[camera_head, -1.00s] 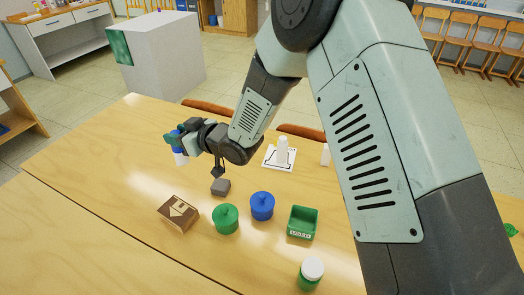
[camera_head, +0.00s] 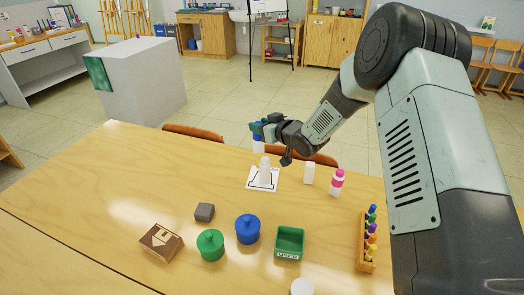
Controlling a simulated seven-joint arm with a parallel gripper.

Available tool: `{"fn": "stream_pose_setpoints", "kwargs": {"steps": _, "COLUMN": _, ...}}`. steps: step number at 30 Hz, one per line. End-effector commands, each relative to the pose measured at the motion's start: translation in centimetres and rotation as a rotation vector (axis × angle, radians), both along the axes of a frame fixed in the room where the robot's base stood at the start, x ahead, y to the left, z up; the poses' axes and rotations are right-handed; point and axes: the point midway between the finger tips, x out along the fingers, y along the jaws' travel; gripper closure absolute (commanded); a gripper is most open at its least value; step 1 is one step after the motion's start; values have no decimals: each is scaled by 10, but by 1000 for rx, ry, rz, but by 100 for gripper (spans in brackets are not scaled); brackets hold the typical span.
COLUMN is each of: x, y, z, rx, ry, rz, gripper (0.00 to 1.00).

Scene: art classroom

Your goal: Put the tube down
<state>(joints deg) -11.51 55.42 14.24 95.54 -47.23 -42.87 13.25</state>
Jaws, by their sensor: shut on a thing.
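The fingers hide the middle of the tube. In the picture the tube is just behind and above a white mat (camera_head: 251,184) with a dark outline. A white bottle-like thing (camera_head: 265,172) stands on that mat. The tube appears to be in the air near the table's far edge; its exact height I cannot tell.
On the table (camera_head: 120,190) stand a white block (camera_head: 309,173), a pink-and-white bottle (camera_head: 337,182), a rack (camera_head: 363,240) of coloured items, a green tray (camera_head: 289,257), blue (camera_head: 248,229) and green (camera_head: 211,245) lidded pots, a grey block (camera_head: 204,212) and a brown box (camera_head: 161,242). The table's left is clear.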

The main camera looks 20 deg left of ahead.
Motion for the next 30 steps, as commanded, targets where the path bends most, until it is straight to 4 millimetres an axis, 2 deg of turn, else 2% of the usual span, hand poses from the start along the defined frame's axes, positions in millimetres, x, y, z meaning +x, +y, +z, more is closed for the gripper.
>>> {"fn": "stream_pose_setpoints", "kwargs": {"steps": 1, "x": -1, "y": 1, "z": -9, "rx": 1, "ry": 1, "rz": 2, "gripper": 100}}
{"fn": "stream_pose_setpoints", "kwargs": {"steps": 8, "x": 0, "y": 0, "z": -27, "rx": 1, "ry": -2, "rz": 0, "gripper": 100}}
{"fn": "stream_pose_setpoints", "kwargs": {"steps": 15, "x": 0, "y": 1, "z": -58, "rx": 1, "ry": -2, "rz": 2, "gripper": 100}}
{"fn": "stream_pose_setpoints", "kwargs": {"steps": 30, "x": 0, "y": 1, "z": -66, "rx": 2, "ry": -2, "rz": 1, "gripper": 100}}
